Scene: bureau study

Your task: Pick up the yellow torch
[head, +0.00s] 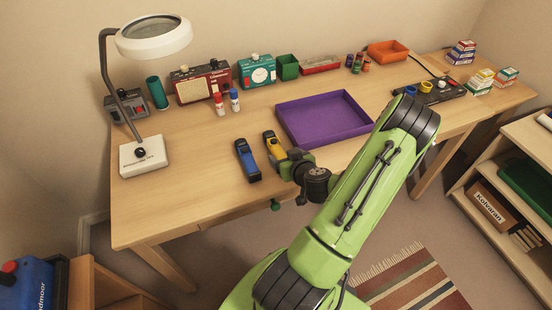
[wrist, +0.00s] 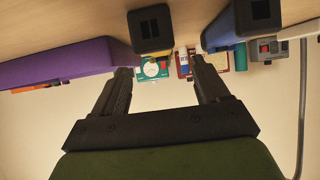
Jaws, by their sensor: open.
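The yellow torch (head: 274,145), with dark ends, lies on the desk just right of the blue torch (head: 248,161). In the wrist view, which is upside down, the yellow torch (wrist: 151,28) shows its dark square end, ahead of the fingers and across the gap between them. The blue torch (wrist: 257,17) is to its right there. My gripper (wrist: 160,68) is open and empty. In the head view my gripper (head: 286,163) is at the near end of the yellow torch, partly covering it; whether they touch cannot be told.
A purple tray (head: 322,136) lies close to the right. Red and blue small bottles (head: 220,104) stand behind the torches. A magnifier lamp (head: 143,155) stands at the left. Radios (head: 200,84) and boxes line the back. The desk's front left is clear.

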